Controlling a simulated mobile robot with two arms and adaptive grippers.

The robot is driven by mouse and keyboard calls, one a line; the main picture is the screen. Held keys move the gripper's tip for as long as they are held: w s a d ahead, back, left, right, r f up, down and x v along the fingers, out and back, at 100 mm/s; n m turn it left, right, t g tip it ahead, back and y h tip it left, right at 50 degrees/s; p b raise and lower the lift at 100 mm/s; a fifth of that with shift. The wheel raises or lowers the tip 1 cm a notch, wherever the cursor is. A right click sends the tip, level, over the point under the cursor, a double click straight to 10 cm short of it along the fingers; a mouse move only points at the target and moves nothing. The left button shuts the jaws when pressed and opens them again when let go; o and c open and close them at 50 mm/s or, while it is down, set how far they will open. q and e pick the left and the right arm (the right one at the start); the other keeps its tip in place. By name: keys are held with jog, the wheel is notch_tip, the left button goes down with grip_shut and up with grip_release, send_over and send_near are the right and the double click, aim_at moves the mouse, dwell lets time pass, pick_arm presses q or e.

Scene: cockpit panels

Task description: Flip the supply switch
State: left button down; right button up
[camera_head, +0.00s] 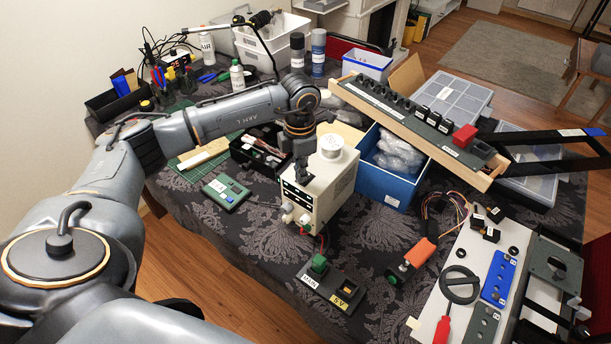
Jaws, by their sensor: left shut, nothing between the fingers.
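A cream power supply box (340,188) stands on the dark patterned cloth, with dark panels and knobs (296,214) on its front. In front of it lies a dark switch box (330,287) with a green switch (318,265), a second small switch, a white label and a yellow label. I cannot tell which switch is the supply switch. My left gripper (302,178) is shut and empty, pointing down at the upper front of the cream box. It hides part of that front, and I cannot tell whether it touches. My right gripper is not in view.
A white roll (330,146) sits on the cream box. A blue bin (388,178) and a long switch rail (415,118) stand behind and to the right. A green device (226,192) lies left. An orange-handled part (420,252) and a white panel (455,270) lie right.

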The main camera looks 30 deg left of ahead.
pick_arm(q)
jog(key=shift+f, duration=0.3)
jog(key=shift+r+p, duration=1.9)
jog(key=shift+r, duration=1.7)
jog(key=shift+d+f, duration=0.1)
